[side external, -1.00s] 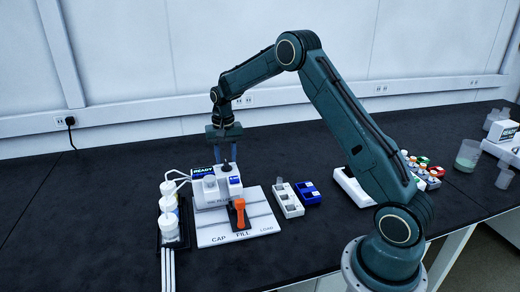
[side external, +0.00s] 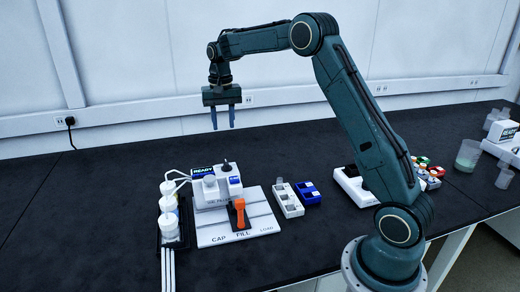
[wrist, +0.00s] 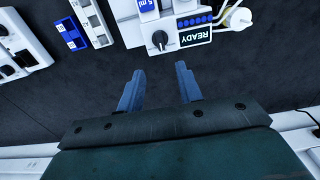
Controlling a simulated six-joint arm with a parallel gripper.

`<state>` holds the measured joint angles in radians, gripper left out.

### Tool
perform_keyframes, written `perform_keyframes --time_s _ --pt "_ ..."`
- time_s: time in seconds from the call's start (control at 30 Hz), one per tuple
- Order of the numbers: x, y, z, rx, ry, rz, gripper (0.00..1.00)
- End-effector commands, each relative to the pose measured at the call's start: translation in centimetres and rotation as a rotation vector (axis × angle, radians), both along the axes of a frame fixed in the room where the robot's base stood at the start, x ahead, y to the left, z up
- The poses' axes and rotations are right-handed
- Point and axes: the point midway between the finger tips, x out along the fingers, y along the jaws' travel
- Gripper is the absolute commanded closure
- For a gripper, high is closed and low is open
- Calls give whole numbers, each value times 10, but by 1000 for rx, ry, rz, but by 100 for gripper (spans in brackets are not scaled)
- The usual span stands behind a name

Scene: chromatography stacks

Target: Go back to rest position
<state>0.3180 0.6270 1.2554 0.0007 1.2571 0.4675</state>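My gripper (side external: 223,118) hangs in the air above the back of the bench, with its two blue fingers pointing down. The fingers are apart with nothing between them. In the wrist view my gripper (wrist: 158,82) shows the same open gap over bare dark bench. The white filling station (side external: 215,187) with its READY display (side external: 202,170) and black knob (side external: 226,166) stands below and in front of the gripper, well clear of it. The station also shows at the top of the wrist view (wrist: 150,24).
White bottles (side external: 169,205) with tubes stand left of the station. An orange-handled part (side external: 240,212) sits on the station's white base plate (side external: 262,221). White and blue racks (side external: 308,193) stand to its right. Vials (side external: 424,170) and a beaker (side external: 467,156) are farther right. The back left bench is clear.

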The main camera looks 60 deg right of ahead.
Motion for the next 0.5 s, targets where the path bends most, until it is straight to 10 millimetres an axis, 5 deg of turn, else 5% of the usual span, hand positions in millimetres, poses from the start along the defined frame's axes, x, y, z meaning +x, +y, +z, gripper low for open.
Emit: perform_keyframes --time_s 0.5 --pt "-6 7 11 -5 -13 21 65"
